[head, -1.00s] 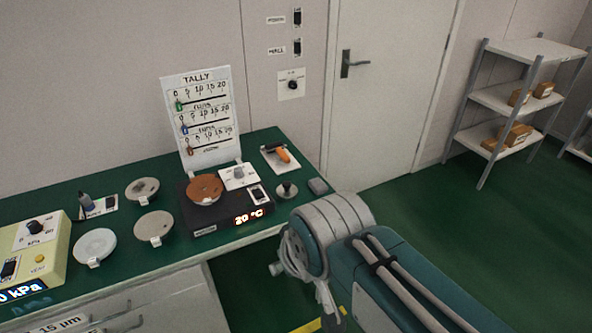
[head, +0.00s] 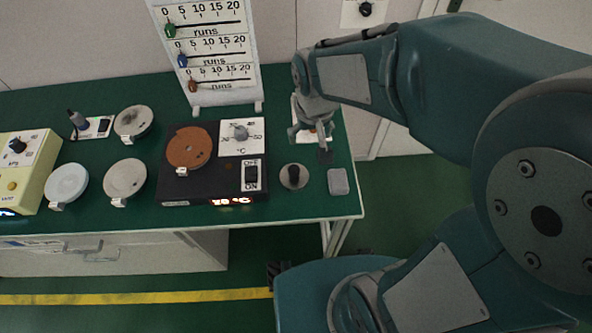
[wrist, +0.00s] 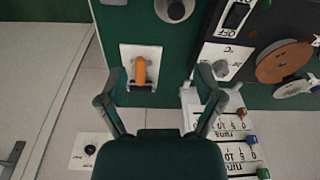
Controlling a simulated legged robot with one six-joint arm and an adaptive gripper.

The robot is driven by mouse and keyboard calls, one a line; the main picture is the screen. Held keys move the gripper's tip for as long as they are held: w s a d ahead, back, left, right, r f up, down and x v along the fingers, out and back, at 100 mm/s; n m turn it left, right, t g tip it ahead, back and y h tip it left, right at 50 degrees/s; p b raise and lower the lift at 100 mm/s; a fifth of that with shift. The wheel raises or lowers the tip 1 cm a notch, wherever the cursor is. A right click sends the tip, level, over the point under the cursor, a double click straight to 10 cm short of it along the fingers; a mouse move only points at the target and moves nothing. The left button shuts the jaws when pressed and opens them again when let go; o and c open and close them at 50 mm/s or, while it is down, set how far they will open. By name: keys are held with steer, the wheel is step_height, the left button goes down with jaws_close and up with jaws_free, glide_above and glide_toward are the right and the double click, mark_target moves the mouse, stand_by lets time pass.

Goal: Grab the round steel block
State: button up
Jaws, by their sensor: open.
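In the wrist view the block (wrist: 168,10) is at the top edge, partly cut off. My gripper (head: 309,145) is open and empty, above the bench behind the block, over a white card.
A grey rectangular block (head: 338,182) sits just right of the steel block, near the bench edge. The black hot plate (head: 213,190) with a copper-coloured disc (head: 190,147) is on the left. The tally board (head: 210,50) stands upright behind. Several pale discs lie further left.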

steer(key=g, duration=0.1)
glide_above(293, 169)
step_height(293, 169, down, 6)
steer(key=f, duration=0.3)
steer(key=d+f, duration=0.1)
steer(key=f, duration=0.2)
steer(key=shift+d, duration=0.15)
steer(key=f, duration=0.1)
steer(key=a+f, duration=0.1)
steer(key=f, duration=0.3)
steer(key=shift+a, duration=0.25)
steer(key=shift+d+f, duration=0.2)
steer(key=shift+f, duration=0.1)
jaws_close()
